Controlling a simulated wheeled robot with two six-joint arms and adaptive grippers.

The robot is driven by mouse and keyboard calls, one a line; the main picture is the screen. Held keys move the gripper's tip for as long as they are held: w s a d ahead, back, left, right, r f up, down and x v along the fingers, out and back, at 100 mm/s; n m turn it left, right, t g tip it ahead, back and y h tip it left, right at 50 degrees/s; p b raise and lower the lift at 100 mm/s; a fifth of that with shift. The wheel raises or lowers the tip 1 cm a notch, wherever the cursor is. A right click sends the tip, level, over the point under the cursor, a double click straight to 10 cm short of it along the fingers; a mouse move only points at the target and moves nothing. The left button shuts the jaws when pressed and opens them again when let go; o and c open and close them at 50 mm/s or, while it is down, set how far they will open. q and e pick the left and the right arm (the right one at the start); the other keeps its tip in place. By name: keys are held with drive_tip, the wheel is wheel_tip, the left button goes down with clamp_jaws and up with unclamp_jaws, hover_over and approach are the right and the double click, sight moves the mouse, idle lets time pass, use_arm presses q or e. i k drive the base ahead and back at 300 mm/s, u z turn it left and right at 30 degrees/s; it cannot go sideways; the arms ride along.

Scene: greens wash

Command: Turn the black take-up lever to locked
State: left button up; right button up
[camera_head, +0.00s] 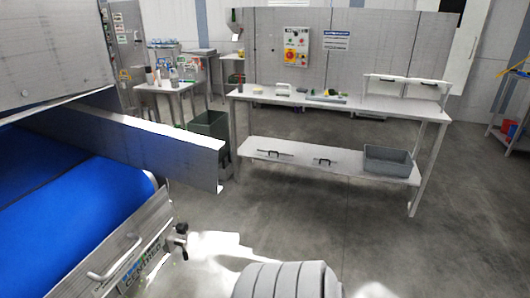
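A small black lever or knob (181,240) sits on a metal bracket at the near right end of the conveyor's side frame. It is small in view, and I cannot tell which position it is turned to. The conveyor has a blue belt (95,215) and a metal side frame (135,245) with a silver handle (115,258). Neither of my grippers is in view. A pale ribbed rounded shape, which I cannot name for sure, shows at the bottom edge.
A metal guard panel (150,148) juts over the belt. A white table (385,103) with a lower shelf (345,165) stands further back, a grey bin (385,160) on that shelf. A green-grey waste bin (208,125) stands left of it. Floor right of the conveyor is clear.

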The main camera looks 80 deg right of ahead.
sight(181, 243)
drive_tip(key=z, duration=2.45)
